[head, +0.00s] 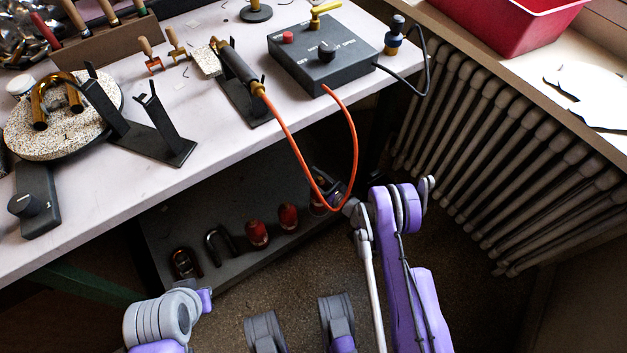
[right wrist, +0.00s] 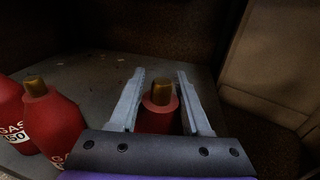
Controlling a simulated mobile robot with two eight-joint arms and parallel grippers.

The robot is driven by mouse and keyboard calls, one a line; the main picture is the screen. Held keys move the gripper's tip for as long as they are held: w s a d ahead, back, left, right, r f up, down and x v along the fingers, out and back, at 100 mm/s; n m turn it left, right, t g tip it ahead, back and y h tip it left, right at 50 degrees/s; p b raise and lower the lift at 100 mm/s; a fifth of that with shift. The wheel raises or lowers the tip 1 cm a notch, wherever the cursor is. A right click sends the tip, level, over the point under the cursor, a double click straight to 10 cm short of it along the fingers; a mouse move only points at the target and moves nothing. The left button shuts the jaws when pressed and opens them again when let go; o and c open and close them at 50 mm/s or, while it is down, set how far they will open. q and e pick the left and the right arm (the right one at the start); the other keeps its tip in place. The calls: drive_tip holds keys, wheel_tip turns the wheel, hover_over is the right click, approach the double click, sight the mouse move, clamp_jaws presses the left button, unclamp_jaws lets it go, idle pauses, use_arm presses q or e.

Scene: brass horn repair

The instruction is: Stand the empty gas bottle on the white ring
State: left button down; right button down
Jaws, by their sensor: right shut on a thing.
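Red gas bottles stand in a row on the low dark shelf under the bench: a left one (head: 257,234), a middle one (head: 288,217) and a right one partly hidden by my gripper. My right gripper (head: 331,190) is down at the right end of this row. In the right wrist view, my right gripper (right wrist: 160,98) is shut on a red bottle (right wrist: 160,116) with a brass neck, one finger on each side. Two more labelled red bottles (right wrist: 55,118) (right wrist: 10,115) stand to its left. I cannot tell which is empty. I see no white ring. My left gripper is out of view.
An orange hose (head: 287,131) hangs from the torch (head: 238,68) and loops down close to my right gripper. The bench (head: 120,215) overhangs the shelf (head: 185,215). Shackle-like pieces (head: 218,243) lie left of the bottles. A radiator (head: 490,140) stands at the right.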

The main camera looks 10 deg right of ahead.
wheel_tip(320, 180, down, 2)
drive_tip(key=shift+c, duration=1.7)
unclamp_jaws()
